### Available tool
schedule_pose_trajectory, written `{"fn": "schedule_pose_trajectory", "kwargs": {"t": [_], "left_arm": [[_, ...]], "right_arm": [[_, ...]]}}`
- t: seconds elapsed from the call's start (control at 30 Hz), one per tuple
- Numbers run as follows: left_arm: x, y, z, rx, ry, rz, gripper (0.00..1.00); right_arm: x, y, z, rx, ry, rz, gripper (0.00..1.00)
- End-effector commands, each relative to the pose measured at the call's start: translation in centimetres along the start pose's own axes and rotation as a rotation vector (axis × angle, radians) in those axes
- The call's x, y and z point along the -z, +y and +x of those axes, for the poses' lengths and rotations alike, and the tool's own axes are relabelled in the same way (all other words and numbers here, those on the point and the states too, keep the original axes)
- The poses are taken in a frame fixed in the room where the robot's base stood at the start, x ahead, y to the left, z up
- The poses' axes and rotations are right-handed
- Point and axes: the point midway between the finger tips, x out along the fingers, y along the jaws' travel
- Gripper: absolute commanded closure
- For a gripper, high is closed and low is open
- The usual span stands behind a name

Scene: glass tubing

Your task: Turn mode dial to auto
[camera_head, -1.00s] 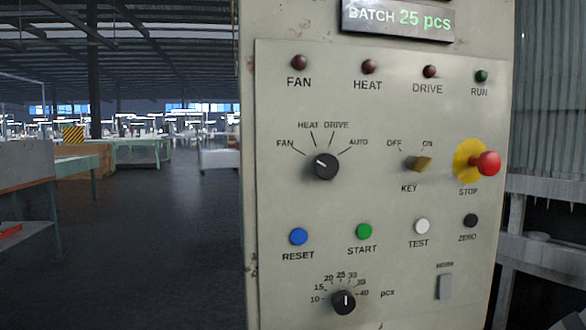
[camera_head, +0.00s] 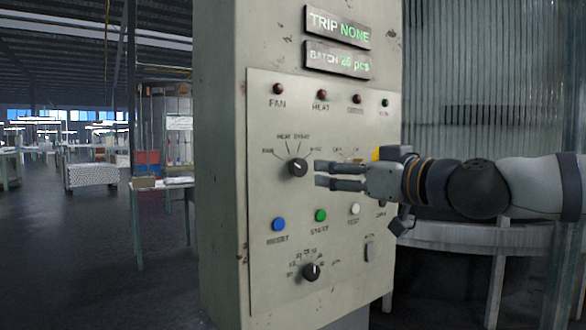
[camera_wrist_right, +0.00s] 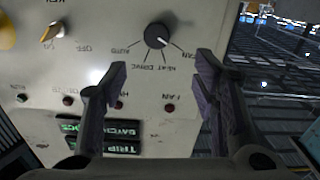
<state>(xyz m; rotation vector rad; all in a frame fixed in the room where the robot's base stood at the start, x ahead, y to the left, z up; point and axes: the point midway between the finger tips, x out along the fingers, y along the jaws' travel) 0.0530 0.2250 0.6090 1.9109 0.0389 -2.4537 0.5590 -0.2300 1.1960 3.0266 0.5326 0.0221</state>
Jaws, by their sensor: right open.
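The mode dial (camera_head: 298,168) is a round black knob on the pale control panel (camera_head: 262,195), with FAN, HEAT, DRIVE and AUTO marks around its top. The upside-down right wrist view shows the dial (camera_wrist_right: 157,36) with its white pointer line towards FAN. My right gripper (camera_head: 319,174) comes in from the right, open and empty, its fingertips just right of the dial. In the right wrist view the two fingers (camera_wrist_right: 162,70) are spread apart, with the dial beyond them and not between them. My arm partly hides the key switch and stop button. My left gripper is not in view.
The brass key switch (camera_wrist_right: 52,31) sits beside the dial. Blue RESET (camera_head: 279,224), green START (camera_head: 320,215) and white TEST (camera_head: 355,209) buttons lie below, with the pcs dial (camera_head: 311,272) under them. Displays (camera_head: 337,27) are above. Open floor lies left of the cabinet.

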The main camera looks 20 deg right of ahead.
Motion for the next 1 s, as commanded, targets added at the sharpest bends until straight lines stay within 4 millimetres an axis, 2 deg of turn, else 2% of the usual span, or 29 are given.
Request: {"fn": "schedule_pose_trajectory", "kwargs": {"t": [0.07,0.27,0.4,0.5,0.67,0.9,1.0], "left_arm": [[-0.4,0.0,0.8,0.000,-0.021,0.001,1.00],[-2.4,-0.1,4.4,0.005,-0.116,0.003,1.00],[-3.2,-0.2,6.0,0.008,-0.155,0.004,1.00],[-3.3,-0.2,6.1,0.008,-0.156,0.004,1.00],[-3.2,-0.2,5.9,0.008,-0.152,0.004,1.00],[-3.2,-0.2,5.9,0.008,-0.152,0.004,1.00],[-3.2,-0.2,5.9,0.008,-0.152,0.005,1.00]], "right_arm": [[-0.6,0.1,0.9,-0.001,-0.006,0.000,0.46],[-1.8,0.1,6.0,0.000,-0.018,0.003,0.46],[-1.4,0.1,9.3,-0.001,-0.014,0.002,0.46],[-0.6,0.0,10.8,0.000,-0.006,0.001,0.46],[-0.1,0.0,11.9,0.001,-0.001,0.001,0.46],[-0.1,0.0,12.0,0.000,-0.001,0.001,0.46],[-0.1,0.0,12.0,0.000,-0.001,0.001,0.68]]}}
